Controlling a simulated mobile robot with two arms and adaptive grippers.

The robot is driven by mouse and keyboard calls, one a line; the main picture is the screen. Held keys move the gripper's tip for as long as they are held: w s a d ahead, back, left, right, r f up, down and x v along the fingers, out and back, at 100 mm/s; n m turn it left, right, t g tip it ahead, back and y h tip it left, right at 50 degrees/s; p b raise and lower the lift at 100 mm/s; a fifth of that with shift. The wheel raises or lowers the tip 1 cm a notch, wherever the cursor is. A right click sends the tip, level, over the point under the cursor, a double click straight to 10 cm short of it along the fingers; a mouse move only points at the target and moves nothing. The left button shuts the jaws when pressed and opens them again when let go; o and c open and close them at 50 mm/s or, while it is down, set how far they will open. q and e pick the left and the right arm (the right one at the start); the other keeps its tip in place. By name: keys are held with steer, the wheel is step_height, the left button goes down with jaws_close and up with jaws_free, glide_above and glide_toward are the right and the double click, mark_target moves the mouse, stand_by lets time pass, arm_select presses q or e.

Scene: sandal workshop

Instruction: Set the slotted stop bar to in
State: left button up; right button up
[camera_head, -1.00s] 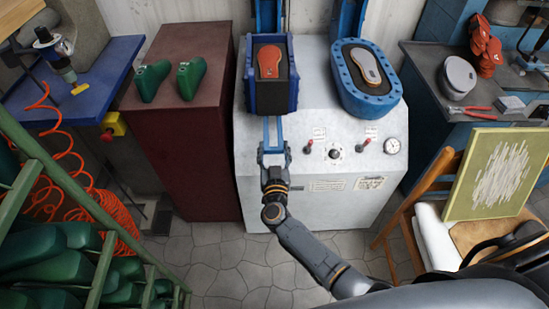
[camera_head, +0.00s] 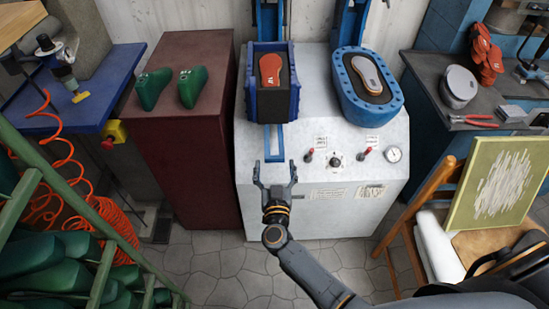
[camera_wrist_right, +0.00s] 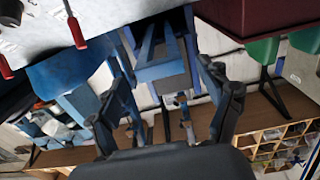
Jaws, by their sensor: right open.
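The slotted stop bar (camera_head: 267,142) is a blue flat bar with a long slot. It sticks out toward me from below the blue box at the front of the left press station. My right gripper (camera_head: 275,168) is open, one finger to each side of the bar's near end, with gaps on both sides. In the right wrist view the bar's blue end (camera_wrist_right: 162,72) shows between the spread fingers (camera_wrist_right: 160,88), apart from them. My left gripper is not in view.
The bar's box (camera_head: 266,106) holds a red sole, and a blue oval tray (camera_head: 345,98) beside it holds a grey one. Red-knobbed levers (camera_head: 308,156) and a gauge (camera_head: 393,155) sit right of the bar. A maroon cabinet (camera_head: 190,135) stands left; a chair (camera_head: 405,215) stands right.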

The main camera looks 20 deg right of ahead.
steer(key=v, duration=0.8)
steer(key=shift+s, duration=0.15)
steer(key=s+a+f+n+g+y, duration=0.1)
steer(key=s+f+n+g+y, duration=0.4)
steer(key=f, duration=0.8)
steer(key=s+a+f+n+g+y, duration=0.1)
steer(key=s+f+y, duration=0.1)
steer(key=s+f, duration=0.8)
steer(key=s+d+f+g+h, duration=0.1)
steer(key=s+d+f+g, duration=0.4)
steer(key=s+f, duration=0.5)
steer(key=s+d+f+g+h, duration=0.1)
steer(key=s+d+f+g, duration=0.4)
steer(key=s+f, duration=0.4)
steer(key=s, duration=0.6)
steer(key=shift+s+d+f, duration=0.35)
steer(key=shift+d+f, duration=0.05)
